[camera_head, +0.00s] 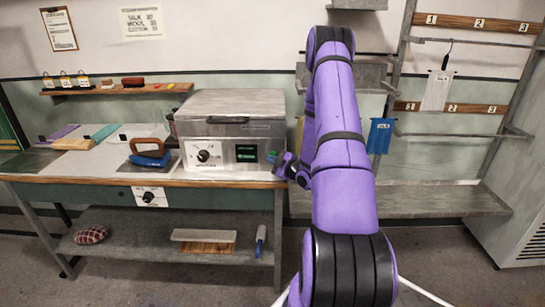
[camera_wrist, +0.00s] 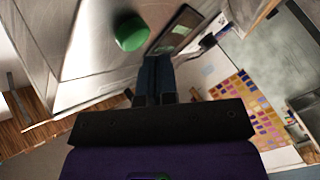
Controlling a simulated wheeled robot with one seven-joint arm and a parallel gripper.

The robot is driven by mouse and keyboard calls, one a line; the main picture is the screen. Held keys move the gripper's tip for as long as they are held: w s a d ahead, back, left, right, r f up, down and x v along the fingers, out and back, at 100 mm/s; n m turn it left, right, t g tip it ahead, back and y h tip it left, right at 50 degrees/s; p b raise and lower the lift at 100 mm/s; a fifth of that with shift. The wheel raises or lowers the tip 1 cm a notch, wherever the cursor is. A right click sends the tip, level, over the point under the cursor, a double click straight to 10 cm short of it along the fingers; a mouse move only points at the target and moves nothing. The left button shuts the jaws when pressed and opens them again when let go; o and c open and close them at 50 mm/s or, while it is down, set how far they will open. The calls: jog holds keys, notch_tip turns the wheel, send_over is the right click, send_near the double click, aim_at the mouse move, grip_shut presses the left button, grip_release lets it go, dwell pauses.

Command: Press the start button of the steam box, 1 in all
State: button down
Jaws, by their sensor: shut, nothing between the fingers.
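The steam box (camera_head: 220,155) is a grey metal case with a lid, a dial and a dark display with green marks (camera_head: 246,153). It stands at the right end of the workbench. Its green round start button (camera_wrist: 130,32) stands out from the metal front in the wrist view. A bit of green also shows beside my gripper (camera_head: 279,162) in the head view. My gripper is shut and empty, at the right end of the box's front. In the wrist view its fingertips (camera_wrist: 155,60) are just beside the button, below the display (camera_wrist: 178,32). I cannot tell whether they touch the front.
The workbench (camera_head: 100,181) holds a blue iron with a brown handle (camera_head: 150,152) left of the box, and coloured cloths further left. A wall shelf (camera_head: 120,89) hangs behind. A metal rack with hanging cloths (camera_head: 437,90) stands at the right.

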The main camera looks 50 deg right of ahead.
jog(key=shift+w+d, duration=0.6)
jog(key=shift+d, duration=0.1)
dwell(1.6)
jog(key=shift+s+a, duration=0.1)
dwell(0.4)
jog(key=shift+s+a, duration=0.5)
jog(key=shift+a, duration=0.05)
jog(key=s+a, duration=0.3)
jog(key=a, duration=0.1)
jog(key=shift+s, duration=0.15)
dwell(0.4)
dwell(0.7)
